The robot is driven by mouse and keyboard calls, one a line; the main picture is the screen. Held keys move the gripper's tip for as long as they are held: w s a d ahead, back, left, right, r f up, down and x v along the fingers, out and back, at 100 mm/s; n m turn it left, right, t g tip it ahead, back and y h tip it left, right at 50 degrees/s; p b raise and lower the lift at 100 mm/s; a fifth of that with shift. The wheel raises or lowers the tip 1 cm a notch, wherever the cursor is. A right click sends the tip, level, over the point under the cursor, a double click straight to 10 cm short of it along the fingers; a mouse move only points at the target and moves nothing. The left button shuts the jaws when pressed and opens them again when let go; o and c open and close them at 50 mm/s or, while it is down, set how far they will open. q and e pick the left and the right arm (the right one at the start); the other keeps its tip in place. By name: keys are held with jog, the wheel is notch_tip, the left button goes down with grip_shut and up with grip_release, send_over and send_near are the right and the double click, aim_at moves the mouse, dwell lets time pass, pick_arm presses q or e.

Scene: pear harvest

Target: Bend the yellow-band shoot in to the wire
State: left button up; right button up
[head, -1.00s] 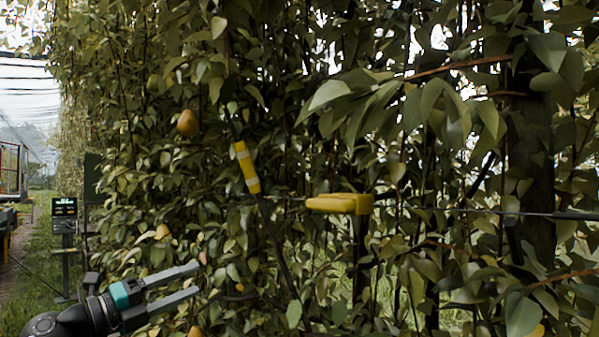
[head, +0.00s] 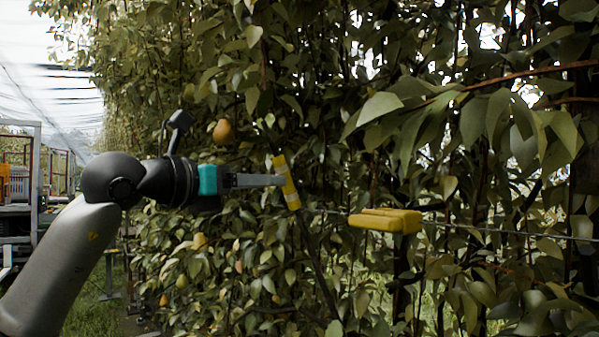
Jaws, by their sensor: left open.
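The yellow-band shoot is a thin dark stem leaning up to the left, with a yellow band with pale edges (head: 289,187) around it. The wire (head: 480,230) runs across the foliage to the right, and a yellow clip-like piece (head: 385,220) sits on it, right of the band. My left gripper (head: 280,180) comes in from the left, level with the band's upper half. Its jaws are open, seen edge-on, with the tips at the band's left edge. I cannot tell whether the shoot lies between them. My right gripper is not in view.
Dense leaves fill the middle and right, with a leafy branch (head: 490,88) reaching in at upper right. A pear (head: 223,132) hangs just above my left gripper. Structures with an orange part (head: 17,183) stand at the far left.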

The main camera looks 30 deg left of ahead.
pick_arm(q)
jog(key=p+x, duration=0.2)
jog(key=x, duration=0.6)
jog(key=shift+w+d+p, duration=0.1)
jog(key=shift+w+p, duration=0.2)
jog(key=shift+p, duration=0.1)
jog(key=shift+w, duration=0.35)
grip_shut()
dwell(0.6)
